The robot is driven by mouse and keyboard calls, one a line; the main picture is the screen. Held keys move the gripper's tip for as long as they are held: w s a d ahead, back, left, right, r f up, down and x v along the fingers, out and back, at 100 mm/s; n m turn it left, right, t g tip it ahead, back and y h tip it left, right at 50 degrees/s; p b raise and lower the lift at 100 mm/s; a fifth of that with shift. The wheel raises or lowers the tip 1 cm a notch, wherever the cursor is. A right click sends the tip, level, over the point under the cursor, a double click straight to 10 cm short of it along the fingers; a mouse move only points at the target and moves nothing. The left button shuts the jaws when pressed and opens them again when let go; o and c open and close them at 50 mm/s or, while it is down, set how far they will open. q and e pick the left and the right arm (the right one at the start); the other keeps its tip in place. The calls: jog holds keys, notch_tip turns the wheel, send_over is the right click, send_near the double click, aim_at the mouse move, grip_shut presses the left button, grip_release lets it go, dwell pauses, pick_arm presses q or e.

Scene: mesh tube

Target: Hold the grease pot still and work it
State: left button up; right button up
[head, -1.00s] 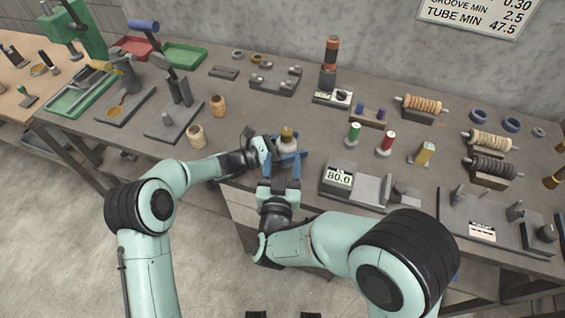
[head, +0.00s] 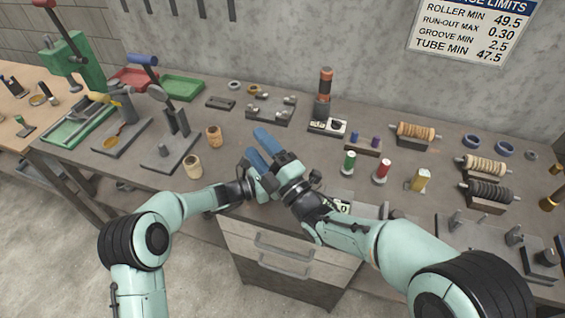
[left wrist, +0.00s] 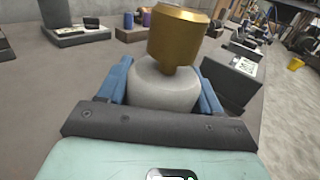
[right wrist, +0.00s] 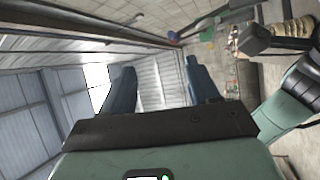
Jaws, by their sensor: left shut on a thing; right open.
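The grease pot shows in the left wrist view as a pale round body (left wrist: 163,88) with a brass knob (left wrist: 178,36) on top. My left gripper (left wrist: 165,100) is shut around the pale body, one blue finger on each side. In the head view my right gripper (head: 259,146) is in front of the pot and hides it. The right gripper is open and empty, its blue fingers apart and pointing to the upper left. The right wrist view shows nothing between its fingers (right wrist: 157,75), and the pot is not in that view.
Two tan cylinders (head: 192,167) stand left of the left gripper. A dark stand with an orange-banded column (head: 325,95) is behind. Drawers (head: 285,255) are below the bench front.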

jog(key=d+f+n+g+h, duration=0.1)
jog(key=d+f+n+g, duration=0.3)
jog(key=d+n, duration=0.55)
jog(key=d+f+n+g+h, duration=0.25)
jog(key=d+n+g, duration=0.2)
jog(key=n, duration=0.95)
jog(key=shift+y, duration=0.55)
jog(key=x, duration=1.2)
jog(key=shift+s+f, duration=0.25)
jog(key=c, duration=1)
